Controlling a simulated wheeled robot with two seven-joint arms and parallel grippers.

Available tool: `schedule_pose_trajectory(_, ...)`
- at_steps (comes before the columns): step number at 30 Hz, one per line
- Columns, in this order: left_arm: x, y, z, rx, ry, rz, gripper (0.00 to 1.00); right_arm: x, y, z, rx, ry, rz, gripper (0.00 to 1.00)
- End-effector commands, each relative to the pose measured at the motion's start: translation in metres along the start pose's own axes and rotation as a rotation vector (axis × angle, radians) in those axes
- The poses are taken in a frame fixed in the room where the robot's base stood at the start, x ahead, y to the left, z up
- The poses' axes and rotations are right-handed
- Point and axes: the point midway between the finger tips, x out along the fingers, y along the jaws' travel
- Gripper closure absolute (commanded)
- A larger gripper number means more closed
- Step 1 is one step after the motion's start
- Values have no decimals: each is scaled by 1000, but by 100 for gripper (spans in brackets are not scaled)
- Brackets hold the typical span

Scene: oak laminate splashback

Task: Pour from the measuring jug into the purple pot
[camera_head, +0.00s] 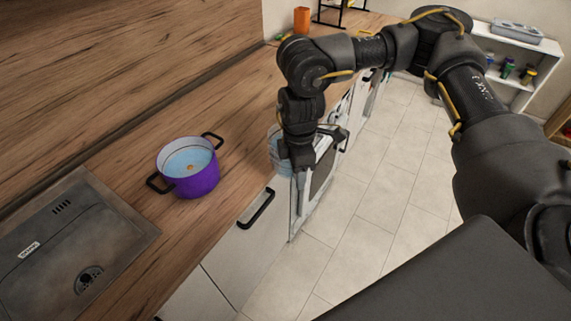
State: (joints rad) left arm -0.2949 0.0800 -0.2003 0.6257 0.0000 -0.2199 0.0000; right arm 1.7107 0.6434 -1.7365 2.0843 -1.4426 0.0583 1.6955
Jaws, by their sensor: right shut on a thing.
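The purple pot (196,182) stands upright on the wooden counter, its two black handles at its left and upper right. Its inside is pale blue, with a small orange spot near the middle. My right gripper (290,160) is to the right of the pot, at the counter's front edge, and apart from it. It is shut on the measuring jug (277,152), a bluish see-through vessel mostly hidden behind the gripper. The jug looks about upright; I cannot tell what is in it. My left gripper is not in view.
A dark sink (65,250) is set in the counter at the lower left. An orange cup (301,20) and a black rack (340,12) stand at the far end. A white shelf (510,65) is at the back right. The counter between pot and jug is clear.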

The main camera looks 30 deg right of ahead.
Motion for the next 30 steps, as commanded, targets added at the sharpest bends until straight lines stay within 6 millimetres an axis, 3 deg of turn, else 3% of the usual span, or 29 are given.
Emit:
schedule_pose_trajectory(9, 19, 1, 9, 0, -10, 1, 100, 80, -4, -7, 568, -6, -1, 100)
schedule_pose_trajectory(18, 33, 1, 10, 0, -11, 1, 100, 148, -32, -5, 788, -5, 2, 100)
schedule_pose_trajectory(24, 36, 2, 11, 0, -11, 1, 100, 166, -45, -4, 810, -1, 3, 100)
schedule_pose_trajectory(30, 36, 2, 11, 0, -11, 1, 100, 168, -47, -4, 812, 0, 4, 100)
